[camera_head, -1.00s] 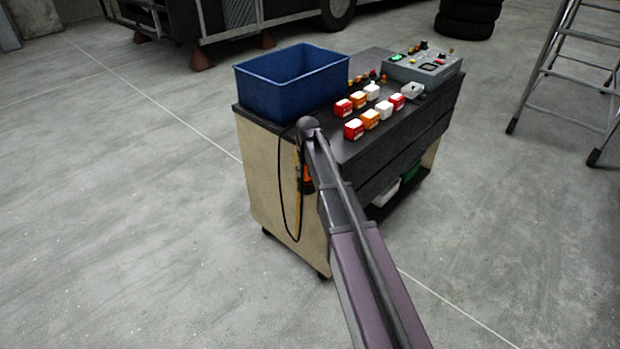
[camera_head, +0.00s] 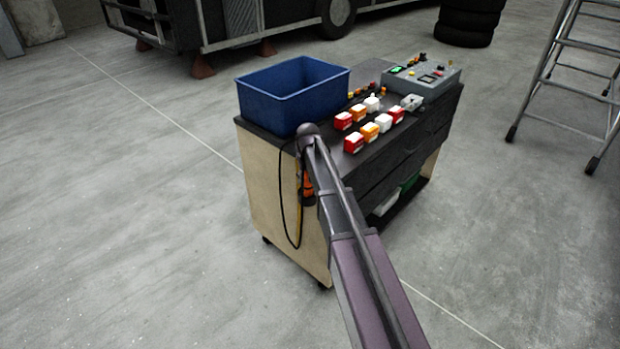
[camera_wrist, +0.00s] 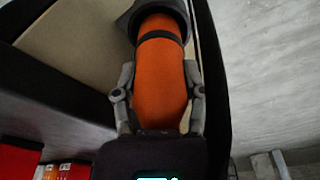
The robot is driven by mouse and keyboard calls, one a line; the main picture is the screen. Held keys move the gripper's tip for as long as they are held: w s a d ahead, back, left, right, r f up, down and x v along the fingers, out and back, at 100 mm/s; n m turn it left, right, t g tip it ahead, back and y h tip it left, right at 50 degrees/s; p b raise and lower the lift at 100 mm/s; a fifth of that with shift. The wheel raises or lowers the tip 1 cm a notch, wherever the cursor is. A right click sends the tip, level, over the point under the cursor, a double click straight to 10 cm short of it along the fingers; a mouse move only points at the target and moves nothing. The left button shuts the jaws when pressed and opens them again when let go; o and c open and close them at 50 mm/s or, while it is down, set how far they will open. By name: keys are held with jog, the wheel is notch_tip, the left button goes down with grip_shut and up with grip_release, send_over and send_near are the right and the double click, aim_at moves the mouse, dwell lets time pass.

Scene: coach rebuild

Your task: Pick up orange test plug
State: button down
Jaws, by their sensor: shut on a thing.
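The orange test plug (camera_wrist: 161,82) fills the middle of the wrist view, an orange cylinder with a dark band and a dark collar at its far end. My gripper (camera_wrist: 160,85) has a finger on each side of it and is shut on it. In the head view the orange plug (camera_head: 308,185) shows beside the near side panel of the cart (camera_head: 262,200), partly behind my arm. A black cable (camera_head: 283,210) hangs in a loop on that panel. My gripper's fingers are hidden behind my arm there. Whether the plug touches the panel cannot be told.
A blue bin (camera_head: 290,108) stands on the cart's left end. Several red, orange and white blocks (camera_head: 369,131) and a grey control box (camera_head: 425,82) stand on the top. A stepladder (camera_head: 560,80) and stacked tyres (camera_head: 469,22) stand behind. The floor at left is clear.

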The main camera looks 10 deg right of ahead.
jog(key=s+d+r, duration=0.1)
jog(key=s+d, duration=0.1)
jog(key=s, duration=0.5)
jog(key=s+d+r+p, duration=0.1)
jog(key=s+d, duration=0.2)
jog(key=s, duration=0.5)
jog(key=shift+s, duration=0.15)
jog(key=shift+r+p, duration=0.15)
jog(key=shift+p, duration=0.15)
notch_tip(320, 180, up, 8)
jog(key=p, duration=0.7)
jog(key=shift+p, duration=0.35)
jog(key=shift+s+f, duration=0.1)
jog(key=shift+f, duration=0.1)
